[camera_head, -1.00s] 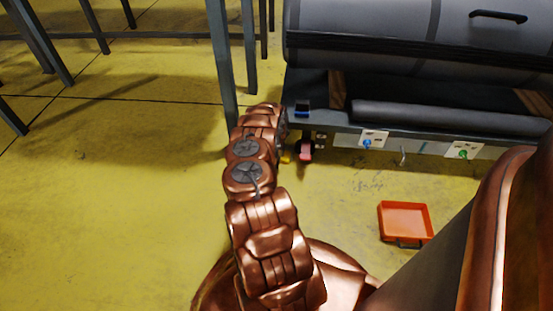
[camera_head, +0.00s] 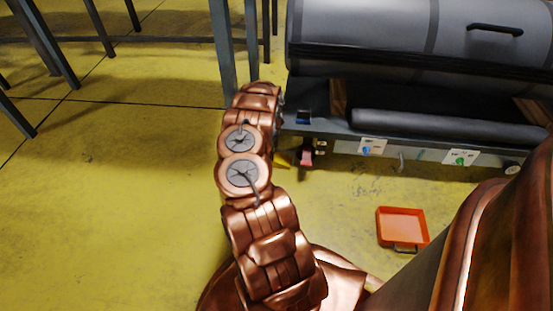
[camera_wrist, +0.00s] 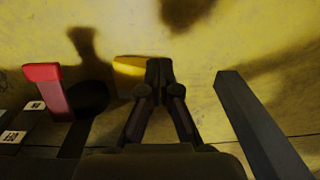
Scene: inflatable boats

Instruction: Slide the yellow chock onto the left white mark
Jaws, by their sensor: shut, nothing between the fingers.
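The yellow chock (camera_wrist: 129,66) lies on the yellow floor in the wrist view, just left of my fingertips. In the head view only a small yellow piece of it (camera_head: 283,160) shows beside my arm. My gripper (camera_wrist: 159,66) is shut and empty, its tips close beside the chock's right end; I cannot tell whether they touch it. The head view does not show my fingers, which are hidden behind my arm. I cannot make out a white floor mark in either view.
A red-ended part (camera_wrist: 45,75) stands left of the chock and also shows in the head view (camera_head: 307,155). A dark post (camera_wrist: 255,120) rises right of my gripper. An orange tray (camera_head: 402,227) lies on the floor below the bench (camera_head: 430,152). Floor at left is open.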

